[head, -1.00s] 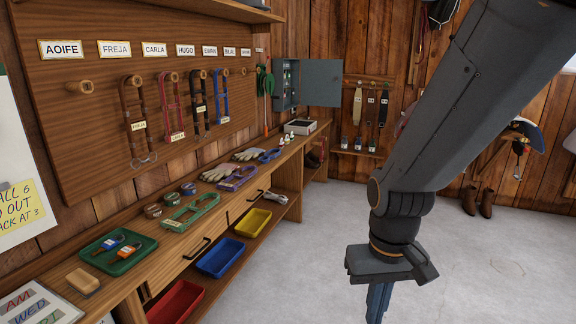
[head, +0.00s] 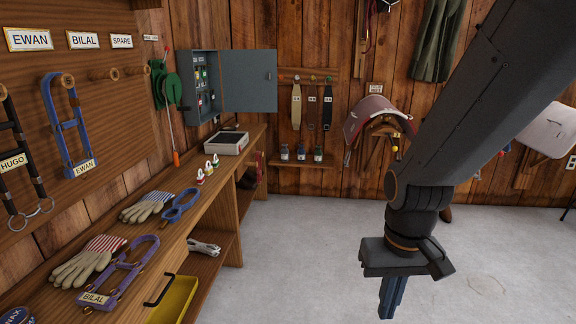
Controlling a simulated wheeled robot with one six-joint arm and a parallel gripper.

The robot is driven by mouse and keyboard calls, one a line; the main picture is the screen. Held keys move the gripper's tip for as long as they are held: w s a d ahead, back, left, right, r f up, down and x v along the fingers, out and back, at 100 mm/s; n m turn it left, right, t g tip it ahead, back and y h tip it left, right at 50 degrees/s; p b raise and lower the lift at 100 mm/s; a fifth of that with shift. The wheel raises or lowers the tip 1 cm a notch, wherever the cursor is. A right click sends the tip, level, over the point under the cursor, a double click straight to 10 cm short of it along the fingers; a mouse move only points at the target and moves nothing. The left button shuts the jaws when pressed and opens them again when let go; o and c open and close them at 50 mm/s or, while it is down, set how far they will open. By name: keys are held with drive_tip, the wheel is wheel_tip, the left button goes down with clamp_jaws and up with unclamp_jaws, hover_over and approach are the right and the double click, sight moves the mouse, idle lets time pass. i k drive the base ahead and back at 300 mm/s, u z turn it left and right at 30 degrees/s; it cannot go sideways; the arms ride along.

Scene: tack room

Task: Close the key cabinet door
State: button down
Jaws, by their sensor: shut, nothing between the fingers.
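The grey key cabinet (head: 201,86) hangs on the left wall near the far corner, above the end of the workbench. Its door (head: 249,80) stands wide open, swung out to the right. Several keys with tags show inside the cabinet. My gripper (head: 391,298) points down over the bare floor, to the right of the cabinet and nearer to me. Its blue fingers are shut with nothing between them, and it is well apart from the door.
Straps (head: 296,106) hang beyond the door. A saddle (head: 378,117) is on the back wall.

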sight(247, 86)
drive_tip(key=z, duration=0.1)
drive_tip(key=i, duration=3.6)
drive_tip(key=u, duration=0.35)
drive_tip(key=i, duration=0.8)
drive_tip(key=u, duration=0.15)
